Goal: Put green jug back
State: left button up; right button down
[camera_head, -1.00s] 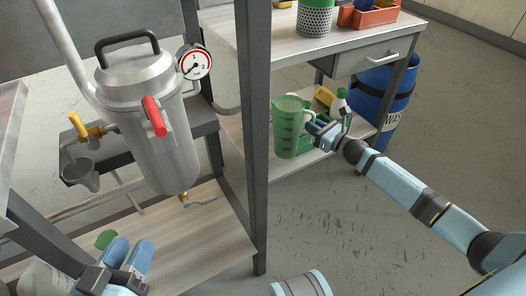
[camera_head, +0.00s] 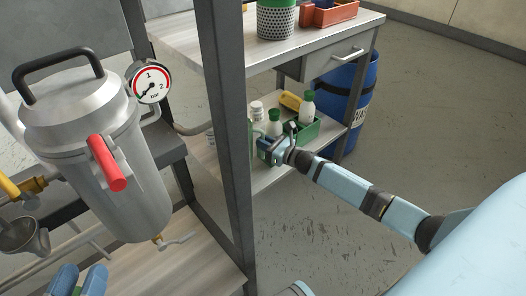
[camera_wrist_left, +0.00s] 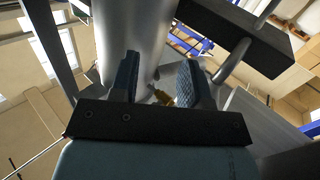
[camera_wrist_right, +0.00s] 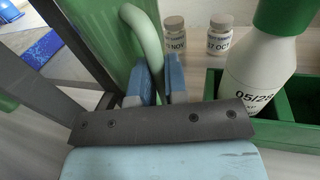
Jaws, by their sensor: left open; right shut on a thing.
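The green jug (camera_wrist_right: 108,40) fills the upper left of the right wrist view, with its pale green handle (camera_wrist_right: 148,45) between my right fingers. My right gripper (camera_wrist_right: 158,88) is shut on that handle. In the head view, my right gripper (camera_head: 268,150) is at the lower shelf (camera_head: 275,172) beneath the bench. Only a green sliver of the jug shows there, beside the dark post; the rest is hidden. I cannot tell whether its base touches the shelf. My left gripper (camera_head: 78,281) is open and empty below the steel vessel; it also shows in the left wrist view (camera_wrist_left: 160,85).
The dark post (camera_head: 232,130) stands left of my right gripper. A green caddy (camera_head: 308,132) with white bottles is close on its right. Two small labelled bottles (camera_wrist_right: 174,40) (camera_wrist_right: 217,42) stand behind the handle. A steel vessel (camera_head: 115,165) and blue barrel (camera_head: 345,105) flank the area.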

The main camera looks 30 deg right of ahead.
notch_tip(320, 180, down, 3)
jog(key=shift+r+b, duration=0.1)
jog(key=shift+b, duration=0.3)
jog(key=shift+r, duration=0.15)
jog(key=shift+f, duration=0.25)
jog(key=c, duration=1.1)
grip_release()
jog(key=shift+c, duration=0.2)
pick_arm(q)
jog(key=shift+w+a+r+m, duration=0.1)
jog(key=shift+w+a+m, duration=0.15)
jog(key=shift+w+m, duration=0.25)
pick_arm(e)
jog(key=shift+r, duration=0.1)
